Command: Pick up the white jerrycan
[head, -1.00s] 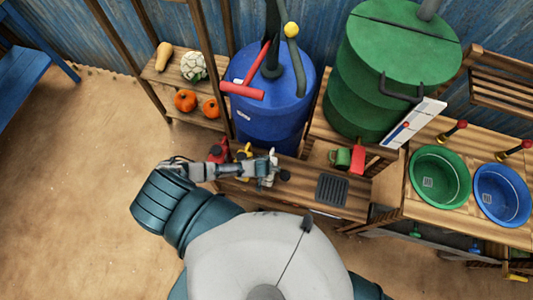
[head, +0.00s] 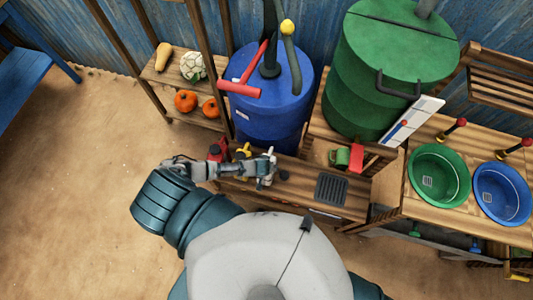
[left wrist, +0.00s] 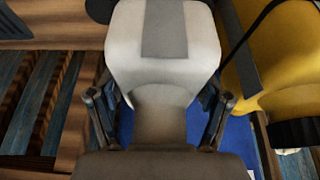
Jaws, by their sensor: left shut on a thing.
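The white jerrycan (left wrist: 200,52) fills the middle of the left wrist view, pale with a grey band on its upper part. My left gripper (left wrist: 159,98) has one finger on each side of its narrower lower part and is shut on it. In the head view my left gripper (head: 266,168) is over the wooden bench beside the blue barrel. The jerrycan is small and largely covered by the gripper there, so I cannot tell whether it touches the bench. My right gripper is not in view.
A yellow jerrycan (left wrist: 275,65) stands close on the right in the left wrist view. In the head view a red container (head: 217,150) is left of it. The blue barrel (head: 262,115) stands behind; a dark grate (head: 331,189) lies right on the bench.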

